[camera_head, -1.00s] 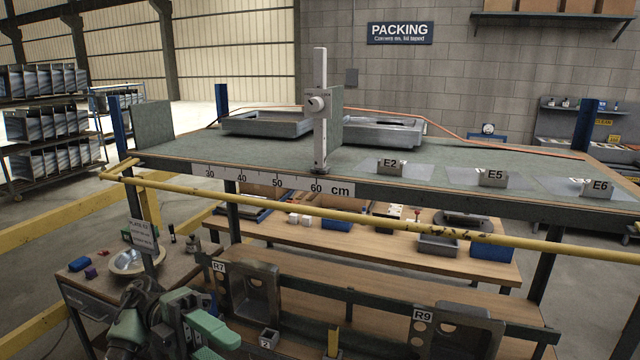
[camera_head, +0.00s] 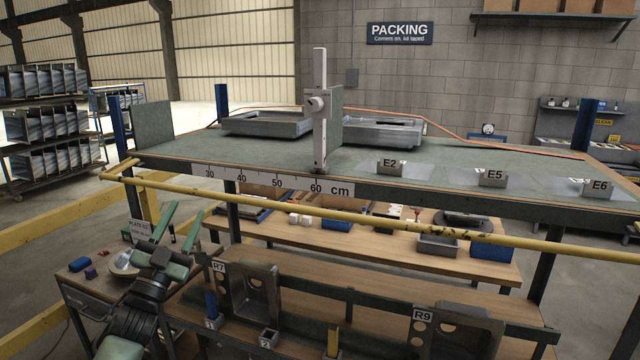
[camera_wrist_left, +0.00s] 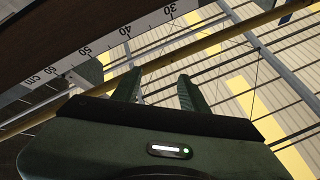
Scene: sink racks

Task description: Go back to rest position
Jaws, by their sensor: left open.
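My left gripper (camera_head: 178,222) is at the lower left of the head view, over the small side table. Its two green fingers point up and stand apart, with nothing between them. In the left wrist view the fingers (camera_wrist_left: 157,92) also show spread and empty, below the ruler edge of the upper table. My right gripper is in neither view.
A yellow rail (camera_head: 330,213) runs along the front of the upper table, close to my left gripper. The side table (camera_head: 95,283) holds a metal bowl (camera_head: 122,264) and small blocks. Racks R7 (camera_head: 262,290) and R9 (camera_head: 462,335) stand on the lower shelf.

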